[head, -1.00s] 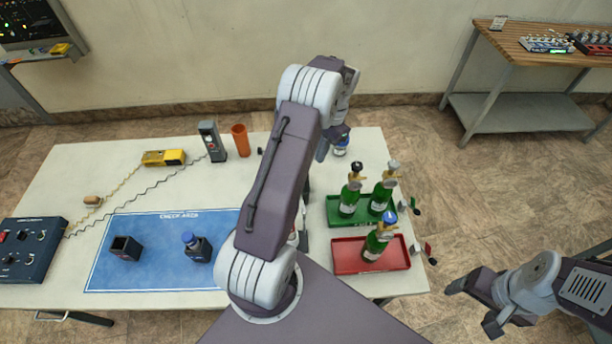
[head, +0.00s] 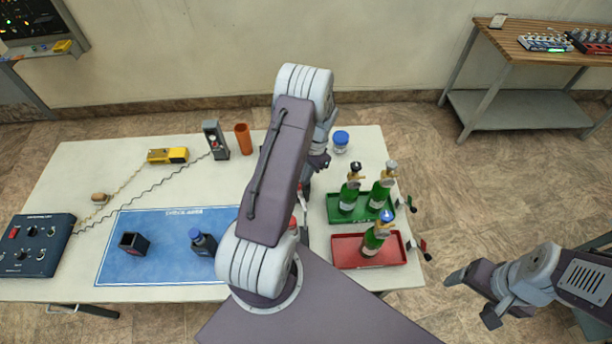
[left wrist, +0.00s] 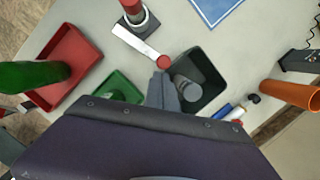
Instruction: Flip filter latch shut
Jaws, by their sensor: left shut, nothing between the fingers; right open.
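A flat pale lever with a round red end (left wrist: 163,62), likely the filter latch, lies by a grey post with a red band (left wrist: 136,12) in the left wrist view. I cannot tell whether the latch is open or shut. My left gripper (left wrist: 162,84) is shut and empty, its tips close to the red end; contact is unclear. In the head view my left arm hides the latch and most of the post; a bit of red (head: 293,222) shows at the arm's edge. My right gripper (head: 472,297) is open and empty, off the table's right side.
A dark square bin (left wrist: 212,70) stands beside my left fingers. Green bottles stand in a green tray (head: 335,217) and a red tray (head: 342,259). A blue-lidded jar (head: 341,142) is behind.

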